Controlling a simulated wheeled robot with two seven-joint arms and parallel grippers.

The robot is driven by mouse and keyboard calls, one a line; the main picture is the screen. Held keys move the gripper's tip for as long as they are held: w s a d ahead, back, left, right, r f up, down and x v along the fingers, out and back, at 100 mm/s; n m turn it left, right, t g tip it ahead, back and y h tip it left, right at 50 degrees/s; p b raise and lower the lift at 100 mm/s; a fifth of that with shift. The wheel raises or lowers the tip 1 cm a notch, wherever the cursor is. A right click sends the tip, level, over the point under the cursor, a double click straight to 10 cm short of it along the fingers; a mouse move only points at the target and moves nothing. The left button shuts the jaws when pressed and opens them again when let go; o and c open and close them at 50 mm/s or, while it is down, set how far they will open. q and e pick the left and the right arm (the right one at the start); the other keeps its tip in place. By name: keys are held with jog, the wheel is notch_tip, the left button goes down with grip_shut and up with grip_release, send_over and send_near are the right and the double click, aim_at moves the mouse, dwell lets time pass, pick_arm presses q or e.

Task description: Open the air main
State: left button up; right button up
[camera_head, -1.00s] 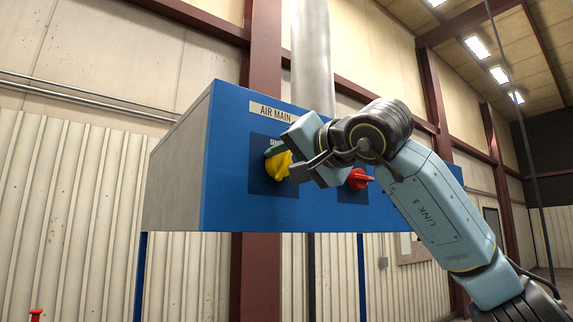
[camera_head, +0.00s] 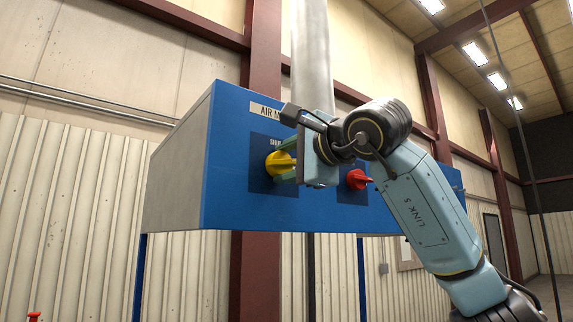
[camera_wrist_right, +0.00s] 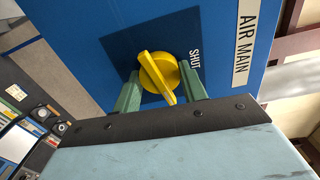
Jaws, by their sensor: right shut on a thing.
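A yellow knob (camera_head: 277,164) sits on a dark plate on the front of a blue box, under an AIR MAIN label (camera_head: 265,110) that my gripper partly covers. In the right wrist view the knob (camera_wrist_right: 158,75) shows between the two fingers (camera_wrist_right: 160,88). My left gripper is not in view.
A red knob (camera_head: 357,180) sits on the same blue box (camera_head: 230,200), right of the yellow one and close to my right wrist. A grey pipe (camera_head: 311,50) rises behind the box. A panel with dials (camera_wrist_right: 35,120) shows at lower left in the wrist view.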

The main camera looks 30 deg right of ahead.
jog(key=shift+m, duration=1.1)
jog(key=o, duration=1)
jog(key=s+b, duration=0.1)
jog(key=s, duration=0.3)
jog(key=s+b, duration=0.1)
jog(key=s, duration=0.4)
jog(key=s+d+b, duration=0.1)
jog(key=s, duration=0.3)
jog(key=shift+s, duration=0.2)
jog(key=shift+w, duration=0.1)
